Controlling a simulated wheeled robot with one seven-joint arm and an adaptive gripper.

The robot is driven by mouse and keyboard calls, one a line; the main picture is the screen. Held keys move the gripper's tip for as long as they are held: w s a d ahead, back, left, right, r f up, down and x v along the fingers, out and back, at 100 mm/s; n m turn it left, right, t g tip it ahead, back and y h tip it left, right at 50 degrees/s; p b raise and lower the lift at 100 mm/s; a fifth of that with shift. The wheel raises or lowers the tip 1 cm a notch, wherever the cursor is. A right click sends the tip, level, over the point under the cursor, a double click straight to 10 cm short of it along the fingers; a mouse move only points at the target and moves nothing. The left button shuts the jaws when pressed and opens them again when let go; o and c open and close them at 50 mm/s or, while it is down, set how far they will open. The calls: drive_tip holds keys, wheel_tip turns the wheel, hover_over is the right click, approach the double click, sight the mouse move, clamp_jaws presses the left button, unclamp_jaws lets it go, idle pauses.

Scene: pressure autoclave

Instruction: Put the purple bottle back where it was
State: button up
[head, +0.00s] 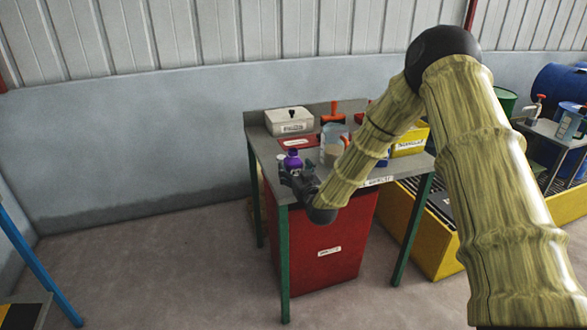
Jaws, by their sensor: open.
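The purple bottle (292,160) is at the left front part of the grey table (263,147). Its rounded purple top shows above my gripper, and its lower part is hidden. My gripper (291,174) is dark and open, at the bottle's near side over the table's left front edge. I cannot tell whether the bottle stands between the fingers or just behind them. My arm reaches in from the right and covers part of the table.
A white box (289,121) stands at the table's back left. A red tray (298,141), a clear jug (331,150) and a yellow bin (410,141) are also on the table. A red cabinet (325,245) is below.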

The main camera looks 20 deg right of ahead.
drive_tip(key=s, duration=1)
drive_tip(key=s+a+f+g, duration=0.2)
drive_tip(key=s+f+g, duration=0.3)
drive_tip(key=s+f, duration=0.7)
drive_tip(key=s+a+f+g, duration=0.35)
drive_tip(key=s+f, duration=0.55)
drive_tip(key=f, duration=0.6)
drive_tip(key=s+f+g, duration=0.3)
drive_tip(key=s, duration=0.7)
drive_tip(key=s+f+g, duration=0.3)
drive_tip(key=s, duration=0.7)
drive_tip(key=s+f+g, duration=0.3)
drive_tip(key=s+f, duration=0.1)
drive_tip(key=s, duration=0.6)
drive_tip(key=shift+s+d+m+h+b, duration=0.2)
drive_tip(key=shift+d+m+h+b, duration=0.15)
drive_tip(key=shift+d+m, duration=0.1)
drive_tip(key=shift+g, duration=0.25)
wheel_tip(320, 180, up, 8)
drive_tip(key=p, duration=0.7)
drive_tip(key=shift+p, duration=0.35)
drive_tip(key=shift+f, duration=0.1)
